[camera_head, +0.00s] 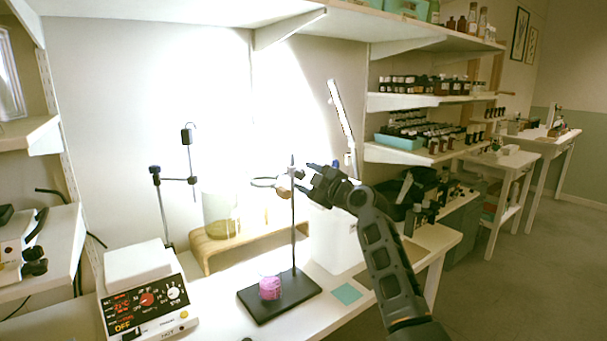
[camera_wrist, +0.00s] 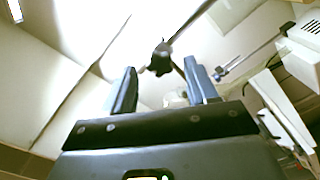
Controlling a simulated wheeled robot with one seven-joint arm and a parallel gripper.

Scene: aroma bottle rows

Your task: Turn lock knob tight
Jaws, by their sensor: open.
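A retort stand with a dark base (camera_head: 258,305) and a thin upright rod (camera_head: 293,225) stands on the white bench. A ring (camera_head: 264,182) reaches left from a clamp (camera_head: 295,172) high on the rod. My gripper (camera_head: 308,178) is at clamp height, just right of the rod, its fingers pointing left toward the clamp. In the wrist view a dark knob-like piece (camera_wrist: 160,58) shows between the tips of my open fingers (camera_wrist: 160,72). I cannot tell whether either finger touches it. The knob is not distinct in the head view.
A pink object (camera_head: 270,288) sits on the stand base. A hotplate (camera_head: 145,295) is at front left. A glass vessel (camera_head: 220,215) stands on a wooden riser (camera_head: 205,250) behind. A white container (camera_head: 337,240) is behind the rod, below my gripper. A teal square (camera_head: 347,294) lies on the bench.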

